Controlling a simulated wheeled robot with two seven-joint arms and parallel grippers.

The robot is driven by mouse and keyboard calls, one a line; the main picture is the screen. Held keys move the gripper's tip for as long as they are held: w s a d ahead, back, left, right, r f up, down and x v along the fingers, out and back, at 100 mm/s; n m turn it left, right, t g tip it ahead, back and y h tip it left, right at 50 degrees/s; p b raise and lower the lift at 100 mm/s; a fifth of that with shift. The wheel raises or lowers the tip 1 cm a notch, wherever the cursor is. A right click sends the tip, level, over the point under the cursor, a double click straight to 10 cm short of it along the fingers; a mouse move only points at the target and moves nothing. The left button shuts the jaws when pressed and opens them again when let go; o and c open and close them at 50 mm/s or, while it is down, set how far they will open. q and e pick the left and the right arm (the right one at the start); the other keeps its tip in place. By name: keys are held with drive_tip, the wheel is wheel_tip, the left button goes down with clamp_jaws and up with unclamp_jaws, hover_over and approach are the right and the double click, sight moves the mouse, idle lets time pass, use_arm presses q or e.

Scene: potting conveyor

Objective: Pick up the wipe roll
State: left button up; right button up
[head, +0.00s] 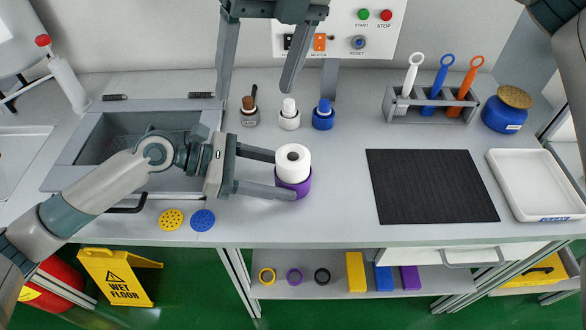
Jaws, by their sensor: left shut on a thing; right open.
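The wipe roll (293,162) is white with a dark centre hole. It stands upright, with a purple round part (303,187) directly beneath it, on the grey counter. My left gripper (284,173) reaches in from the left. Its fingers are shut on the roll, one at the far side and one at the near side in front of the purple part. I cannot tell whether the purple part rests on the counter or is slightly raised. My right gripper (256,92) hangs from the top of the view, open and empty, its fingers pointing down.
Several small bottles (289,117) stand behind the roll. A black mat (430,187) and a white tray (537,181) lie to the right. A grey tool rack (430,111) and blue jar (503,116) are behind them. A sink (63,176) and yellow and blue discs (172,220) are left.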

drive_tip(key=d+f+h, duration=0.3)
drive_tip(key=d+f, duration=0.1)
drive_tip(key=f, duration=0.2)
drive_tip(key=shift+d+t, duration=0.25)
drive_tip(key=shift+t, duration=0.05)
drive_tip(key=shift+w+f, duration=0.1)
drive_tip(key=shift+f, duration=0.1)
hover_over(293, 155)
drive_tip(key=shift+s+a+f, duration=0.1)
drive_tip(key=shift+a+f, duration=0.05)
drive_tip(key=shift+f, duration=1.5)
drive_tip(key=shift+s+a+f, duration=0.1)
drive_tip(key=shift+f, duration=1.55)
drive_tip(key=shift+w+d+f, duration=0.1)
drive_tip(key=shift+d+f, duration=0.05)
drive_tip(key=shift+f, duration=1.15)
drive_tip(key=shift+d+f, duration=0.1)
drive_tip(key=shift+f, duration=1.2)
drive_tip(key=c, duration=1.3)
